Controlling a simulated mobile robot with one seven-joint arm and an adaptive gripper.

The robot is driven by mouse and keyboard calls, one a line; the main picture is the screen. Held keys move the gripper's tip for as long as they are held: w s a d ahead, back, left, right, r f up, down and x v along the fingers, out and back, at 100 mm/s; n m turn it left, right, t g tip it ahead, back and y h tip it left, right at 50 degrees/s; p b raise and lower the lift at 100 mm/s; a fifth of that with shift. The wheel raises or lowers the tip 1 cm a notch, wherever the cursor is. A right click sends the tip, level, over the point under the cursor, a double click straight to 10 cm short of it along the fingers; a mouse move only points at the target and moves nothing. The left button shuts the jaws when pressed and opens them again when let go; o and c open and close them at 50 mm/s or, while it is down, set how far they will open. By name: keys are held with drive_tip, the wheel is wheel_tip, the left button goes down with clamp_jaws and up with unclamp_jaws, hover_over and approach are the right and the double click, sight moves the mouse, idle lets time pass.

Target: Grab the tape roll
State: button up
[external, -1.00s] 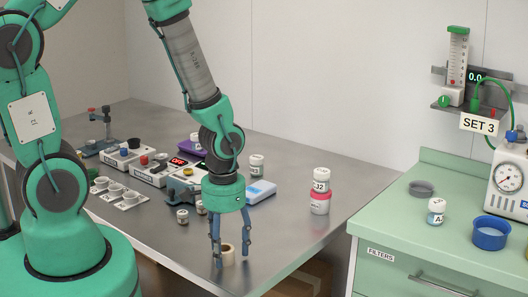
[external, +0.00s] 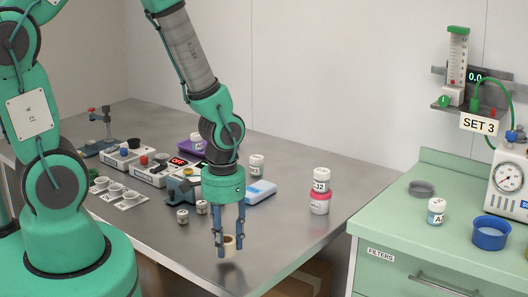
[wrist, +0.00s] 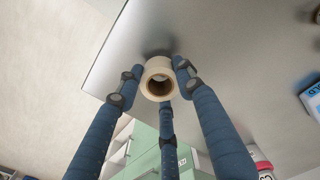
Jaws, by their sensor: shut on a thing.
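The tape roll (external: 229,247) is a small cream-coloured ring near the front edge of the steel table. My gripper (external: 230,250) points down with its blue fingers shut around the roll, and the roll appears slightly above the table top. In the wrist view the roll (wrist: 157,66) sits between the fingertips of my gripper (wrist: 160,78), its round hole facing the camera. Fingers press on its left and right sides, and a third finger shows below it.
The steel table (external: 285,235) is bare between the gripper and those jars.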

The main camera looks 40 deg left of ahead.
drive_tip(key=shift+r, duration=0.9)
drive_tip(key=s+a+r+p, duration=0.1)
drive_tip(key=s+a, duration=0.3)
drive_tip(key=s, duration=1.1)
drive_tip(key=shift+s+a+p, duration=0.15)
drive_tip(key=shift+a+p, duration=0.25)
drive_tip(key=shift+p, duration=0.4)
